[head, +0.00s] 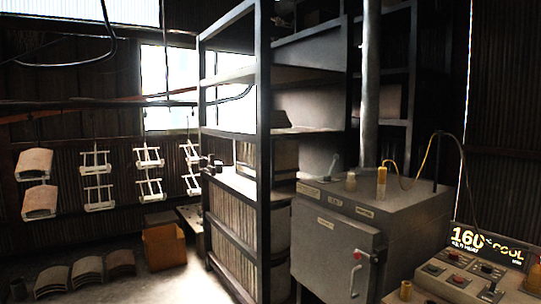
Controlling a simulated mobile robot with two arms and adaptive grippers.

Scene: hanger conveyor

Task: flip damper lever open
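A grey oven-like cabinet (335,235) stands right of centre, with small labels on its top and front. A small, thin, pale lever (333,163) stands tilted on its top near the back left edge, beside a label; it looks like the damper lever, but its open or shut marks are too small to read. A vertical flue pipe (370,90) rises behind the cabinet. The cabinet's front door (328,255) appears shut and has a red knob (359,253) and a handle. Neither of my grippers shows in the head view.
A yellow fitting (382,180) with a cable and a short pale cylinder (351,181) stand on the cabinet. A control panel (455,282) and lit display (490,245) reading 160 stand at the right. A tall shelf frame (263,140) stands left; hangers (97,180) hang beyond.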

